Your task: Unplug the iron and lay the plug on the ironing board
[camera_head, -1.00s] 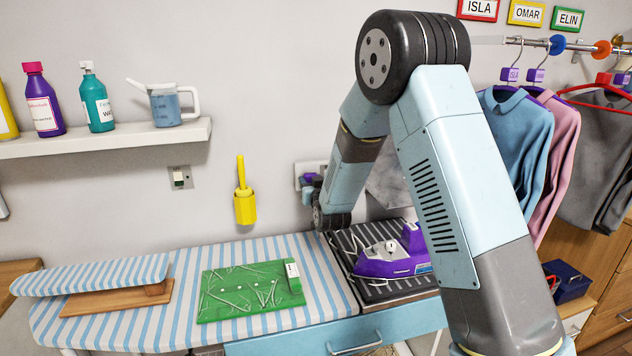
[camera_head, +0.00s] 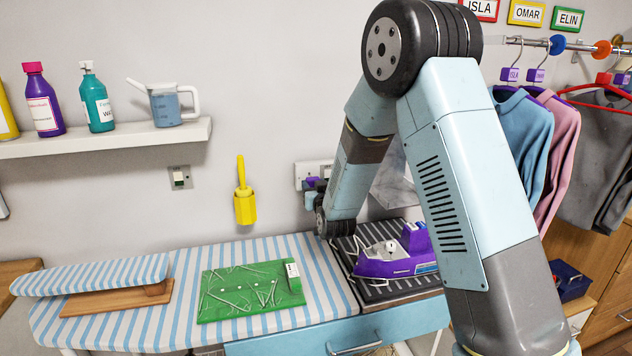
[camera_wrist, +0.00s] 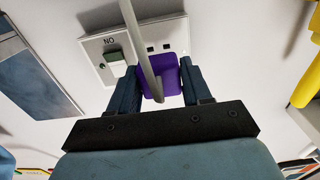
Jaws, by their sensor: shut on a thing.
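My gripper (camera_wrist: 163,88) is shut on the purple plug (camera_wrist: 170,76), with the pale cord running up across it. The plug is in front of the wall socket (camera_wrist: 118,48); two dark socket slots show beyond it, so it looks clear of the plate, though the gap is hard to judge. In the head view, my gripper (camera_head: 313,186) is near the socket plate (camera_head: 303,172) on the wall. The purple iron (camera_head: 395,265) rests on a dark striped mat at the right of the blue-and-white striped ironing board (camera_head: 185,265).
A green board (camera_head: 250,290) with pale cords lies on the ironing board. A small striped sleeve board (camera_head: 90,275) stands at the left. A yellow holder (camera_head: 245,208) hangs on the wall left of the socket. Striped cloth around the green board is clear.

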